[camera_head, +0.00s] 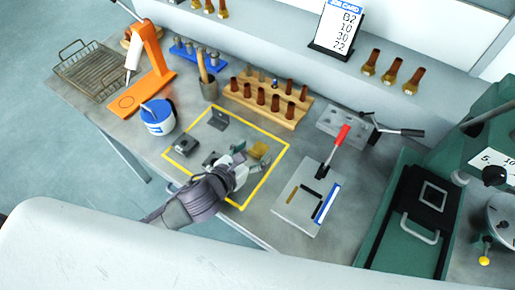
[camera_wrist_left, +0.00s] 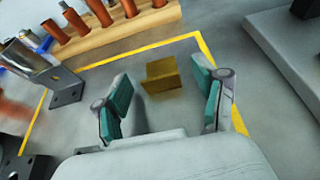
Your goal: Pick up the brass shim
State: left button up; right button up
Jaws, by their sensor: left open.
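The brass shim (camera_head: 259,150) is a small gold-coloured bent piece inside the yellow taped square on the bench. In the left wrist view the brass shim (camera_wrist_left: 163,75) lies ahead, between the lines of my fingers and slightly beyond their tips. My left gripper (camera_head: 252,161) is open and empty, just on the near side of the shim. In the left wrist view its two teal-padded fingers (camera_wrist_left: 160,92) stand wide apart, with grey bench between them. My right gripper is not in view.
A plate with a red-handled tool (camera_head: 341,135) lies to the right.

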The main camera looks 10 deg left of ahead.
pick_arm(q)
jog(key=c, duration=1.3)
jog(key=shift+o, duration=0.2)
